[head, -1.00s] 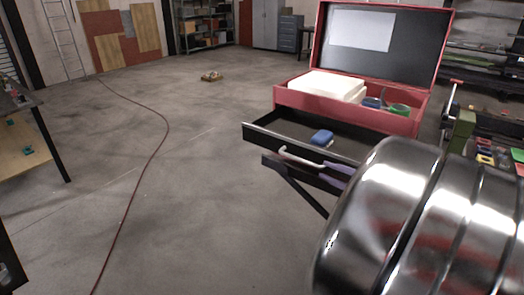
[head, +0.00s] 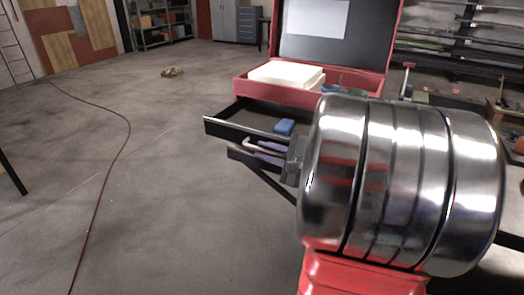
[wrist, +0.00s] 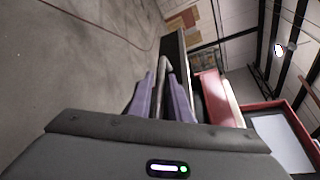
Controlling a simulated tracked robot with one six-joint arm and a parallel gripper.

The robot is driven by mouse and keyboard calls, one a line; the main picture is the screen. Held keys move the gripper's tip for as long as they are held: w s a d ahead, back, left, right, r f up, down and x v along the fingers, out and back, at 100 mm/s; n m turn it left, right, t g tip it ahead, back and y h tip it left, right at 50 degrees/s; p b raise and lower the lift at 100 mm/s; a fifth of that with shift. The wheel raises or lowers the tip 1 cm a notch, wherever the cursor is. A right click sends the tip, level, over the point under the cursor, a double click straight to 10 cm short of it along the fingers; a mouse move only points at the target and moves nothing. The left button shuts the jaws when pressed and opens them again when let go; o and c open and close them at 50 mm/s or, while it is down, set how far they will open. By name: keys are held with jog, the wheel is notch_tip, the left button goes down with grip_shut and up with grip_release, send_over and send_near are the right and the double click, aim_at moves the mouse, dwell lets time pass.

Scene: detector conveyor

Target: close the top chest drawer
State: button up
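The red chest (head: 300,95) stands with its lid up. Its top drawer (head: 222,127) is pulled out, a black tray with a bright front edge and a blue object (head: 285,127) inside. A pale bar handle (head: 248,146) shows at the drawer's front. My gripper (head: 268,151), with lavender fingers, is at this handle. In the wrist view, the fingers of my gripper (wrist: 161,80) stand apart, with the grey handle bar (wrist: 165,65) between or just beyond their tips. I cannot tell whether they touch it. My arm's metal wrist hides the drawer's right part.
A white block (head: 285,74) lies in the chest's upper tray. A dark panel (head: 238,155) shows below the top drawer. A red hose (head: 110,160) runs along the floor at left. Shelves with objects stand at right.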

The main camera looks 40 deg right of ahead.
jog(key=shift+w+f, duration=0.1)
jog(key=shift+w, duration=0.4)
jog(key=shift+c, duration=0.5)
grip_shut()
jog(key=shift+a, duration=0.25)
jog(key=shift+d+f, duration=0.1)
jog(key=shift+d, duration=0.1)
